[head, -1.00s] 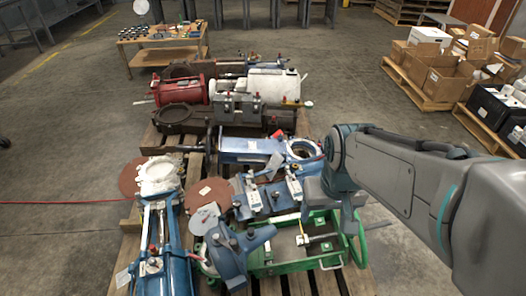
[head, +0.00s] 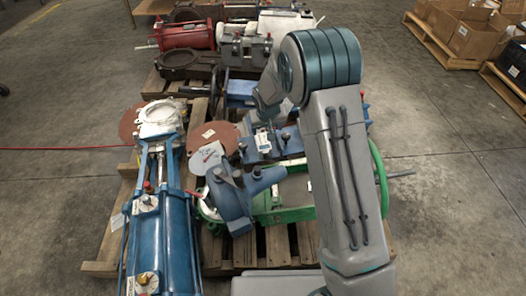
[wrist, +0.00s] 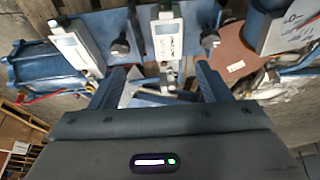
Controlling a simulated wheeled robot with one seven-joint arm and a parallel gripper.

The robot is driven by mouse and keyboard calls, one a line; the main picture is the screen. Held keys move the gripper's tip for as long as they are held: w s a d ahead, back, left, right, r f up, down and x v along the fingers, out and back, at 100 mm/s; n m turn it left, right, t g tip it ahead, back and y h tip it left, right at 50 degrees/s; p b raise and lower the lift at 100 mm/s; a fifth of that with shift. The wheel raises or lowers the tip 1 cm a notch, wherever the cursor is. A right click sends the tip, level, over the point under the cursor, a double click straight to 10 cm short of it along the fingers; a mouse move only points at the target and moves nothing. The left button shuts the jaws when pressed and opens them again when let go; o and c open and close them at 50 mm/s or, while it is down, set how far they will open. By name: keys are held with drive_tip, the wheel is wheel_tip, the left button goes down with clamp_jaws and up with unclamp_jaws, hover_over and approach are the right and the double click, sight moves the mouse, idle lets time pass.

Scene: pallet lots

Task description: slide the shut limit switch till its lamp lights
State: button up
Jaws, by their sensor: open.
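Two pale limit switch boxes with small grey screens sit on a blue plate (wrist: 140,20) in the wrist view. One switch (wrist: 168,38) is ahead of my gripper, roughly between its fingers; the other switch (wrist: 75,45) is to the left. A dark round knob stands beside each. I cannot read which switch is the shut one, and no lit lamp can be made out. My gripper (wrist: 160,70) is open, with nothing seen held. In the head view the blue plate (head: 292,143) and one switch (head: 263,142) show beside my arm, which hides my fingers.
A blue cylinder assembly (head: 160,235) lies at the left. Round brown and grey discs (head: 208,155) and a blue bracket (head: 232,200) are close to the plate. Open floor lies to the right.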

sight(265, 142)
drive_tip(key=b+x, duration=0.2)
drive_tip(key=x, duration=0.3)
drive_tip(key=a+b+x, duration=0.1)
drive_tip(key=b+x, duration=0.1)
drive_tip(key=x, duration=0.4)
drive_tip(key=b+x, duration=0.2)
drive_tip(key=x, duration=0.4)
drive_tip(key=shift+w+a, duration=0.1)
drive_tip(key=shift+a, duration=0.2)
drive_tip(key=shift+r, duration=0.1)
drive_tip(key=c, duration=1.3)
drive_tip(key=shift+d, duration=0.4)
drive_tip(key=shift+c, duration=0.3)
drive_tip(key=o, duration=1.4)
drive_tip(key=shift+w+d, duration=0.1)
drive_tip(key=shift+d, duration=0.05)
drive_tip(key=shift+c, duration=0.2)
drive_tip(key=shift+r+p, duration=0.1)
drive_tip(key=shift+p, duration=0.2)
